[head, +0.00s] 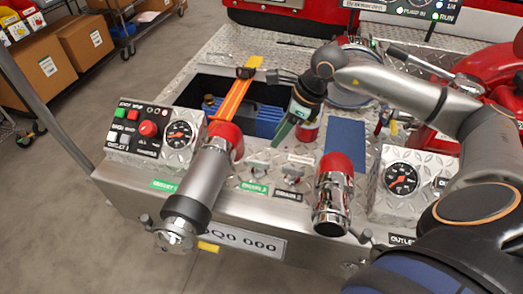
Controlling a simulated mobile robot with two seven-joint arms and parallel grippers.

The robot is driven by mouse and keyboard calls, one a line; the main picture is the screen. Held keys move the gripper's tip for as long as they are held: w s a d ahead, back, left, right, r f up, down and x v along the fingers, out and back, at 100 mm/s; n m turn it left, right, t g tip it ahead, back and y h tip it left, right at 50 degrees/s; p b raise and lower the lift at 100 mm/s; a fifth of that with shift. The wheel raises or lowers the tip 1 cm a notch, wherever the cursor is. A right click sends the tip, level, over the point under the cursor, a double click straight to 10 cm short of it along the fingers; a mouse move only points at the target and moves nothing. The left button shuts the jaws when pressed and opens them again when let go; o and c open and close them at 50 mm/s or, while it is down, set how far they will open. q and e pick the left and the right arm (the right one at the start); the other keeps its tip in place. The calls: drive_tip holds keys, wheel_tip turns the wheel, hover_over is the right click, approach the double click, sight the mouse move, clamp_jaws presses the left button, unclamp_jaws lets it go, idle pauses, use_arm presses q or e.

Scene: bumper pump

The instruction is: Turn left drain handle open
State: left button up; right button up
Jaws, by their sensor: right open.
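The left drain handle (257,167) is a small metal handle on the diamond-plate top of the bumper, behind a green label (254,188). A similar drain handle (298,160) stands to its right, behind a dark label (288,195). My right gripper (291,134) reaches in from the right, pointing down, with its jaws open and empty. It appears above and behind the two handles, apart from them; its exact height is hard to tell. My left gripper is not in view.
A silver outlet pipe (199,178) sticks out to the left of the handles. A shorter chrome outlet (332,200) stands to the right. A control box with a red button (148,129) is at the left and a gauge box (402,179) at the right.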

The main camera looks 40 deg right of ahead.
sight(260, 161)
drive_tip(key=x, duration=1.2)
drive_tip(key=shift+a+f, duration=0.15)
drive_tip(key=shift+a, duration=0.05)
clamp_jaws()
